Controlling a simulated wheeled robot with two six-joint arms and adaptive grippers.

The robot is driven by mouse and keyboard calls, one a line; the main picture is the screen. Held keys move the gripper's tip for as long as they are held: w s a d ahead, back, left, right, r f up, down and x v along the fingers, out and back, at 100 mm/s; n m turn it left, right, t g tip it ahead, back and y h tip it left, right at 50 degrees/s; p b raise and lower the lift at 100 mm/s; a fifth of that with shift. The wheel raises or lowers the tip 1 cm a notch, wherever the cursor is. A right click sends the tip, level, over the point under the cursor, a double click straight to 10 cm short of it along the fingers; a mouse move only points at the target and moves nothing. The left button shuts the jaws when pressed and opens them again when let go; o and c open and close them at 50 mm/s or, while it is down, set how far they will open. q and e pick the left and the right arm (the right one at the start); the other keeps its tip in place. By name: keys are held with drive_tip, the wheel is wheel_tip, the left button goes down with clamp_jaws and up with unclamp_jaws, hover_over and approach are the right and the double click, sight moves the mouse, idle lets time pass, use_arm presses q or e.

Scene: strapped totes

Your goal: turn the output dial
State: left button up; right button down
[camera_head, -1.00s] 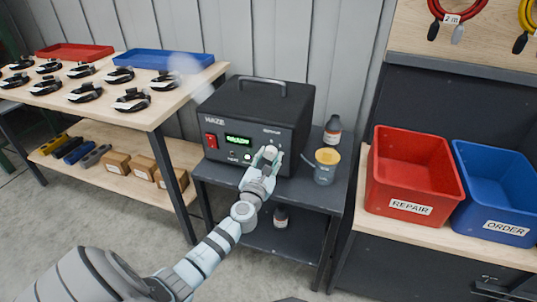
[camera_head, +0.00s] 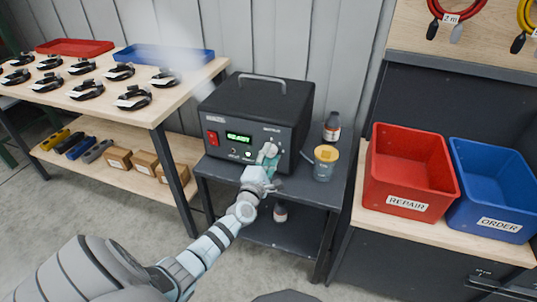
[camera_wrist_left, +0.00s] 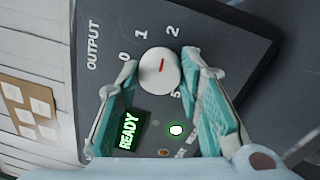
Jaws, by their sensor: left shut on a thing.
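The output dial (camera_wrist_left: 160,70) is a round white knob with a red pointer mark on the dark front panel. In the left wrist view it sits between the fingertips of my left gripper (camera_wrist_left: 160,68), which is shut on it. The red mark points up, between the printed 1 and 2. The dial belongs to a black power unit (camera_head: 258,100) with a top handle. A green display (camera_wrist_left: 129,130) reads READY. My right gripper is not in view.
A red switch (camera_head: 213,138) is at the panel's left. A cup with a yellow top (camera_head: 325,163) and a dark bottle (camera_head: 332,127) stand close right of the unit. A red REPAIR bin (camera_head: 410,172) and blue ORDER bin (camera_head: 495,190) are further right.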

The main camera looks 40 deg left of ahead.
use_arm(q)
drive_tip(key=shift+f+m, duration=0.1)
drive_tip(key=shift+m, duration=0.5)
drive_tip(key=o, duration=1.2)
drive_tip(key=v, duration=1.2)
